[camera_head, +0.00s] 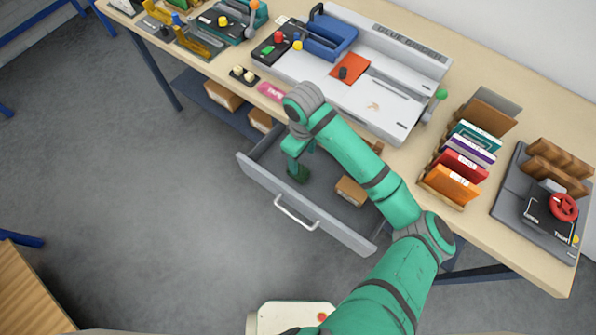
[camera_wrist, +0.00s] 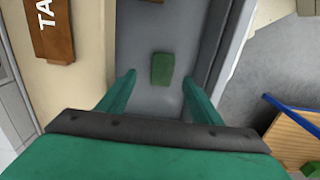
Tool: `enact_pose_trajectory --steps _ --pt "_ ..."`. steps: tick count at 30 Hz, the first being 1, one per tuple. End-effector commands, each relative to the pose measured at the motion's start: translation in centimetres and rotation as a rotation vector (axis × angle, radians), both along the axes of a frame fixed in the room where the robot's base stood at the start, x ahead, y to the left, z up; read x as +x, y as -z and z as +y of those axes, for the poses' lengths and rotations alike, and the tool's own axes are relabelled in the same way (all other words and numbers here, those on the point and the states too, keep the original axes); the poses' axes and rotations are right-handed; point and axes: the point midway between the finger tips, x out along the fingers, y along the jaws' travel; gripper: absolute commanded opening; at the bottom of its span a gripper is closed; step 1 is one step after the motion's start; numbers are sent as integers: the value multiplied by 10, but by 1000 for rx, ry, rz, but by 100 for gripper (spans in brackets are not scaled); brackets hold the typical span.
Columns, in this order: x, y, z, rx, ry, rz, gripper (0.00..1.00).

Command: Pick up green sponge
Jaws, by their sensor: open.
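The green sponge (camera_head: 301,176) lies on the floor of the open grey drawer (camera_head: 262,181), toward its left part. In the wrist view the green sponge (camera_wrist: 162,69) shows whole, as a small upright rectangle on the grey drawer bottom (camera_wrist: 150,100). My gripper (camera_head: 296,160) points down into the drawer over the sponge. In the wrist view my gripper (camera_wrist: 159,77) is open and empty, one finger to each side of the sponge. The sponge looks farther from the camera than the fingertips; the exact gap cannot be told.
A brown box (camera_head: 351,190) lies in the drawer, right of the sponge. The drawer walls stand close around my gripper. Above is the workbench (camera_head: 407,160) with a grey glue station (camera_head: 385,108), a rack of coloured cards (camera_head: 462,167) and a red-knobbed device (camera_head: 562,207).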

Motion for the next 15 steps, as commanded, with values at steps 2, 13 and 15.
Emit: enact_pose_trajectory --steps 2,13,15 --pt "-1 13 -1 1 3 2 59" --pt "-2 44 1 2 2 -1 59" --pt "-5 53 1 2 1 0 59"
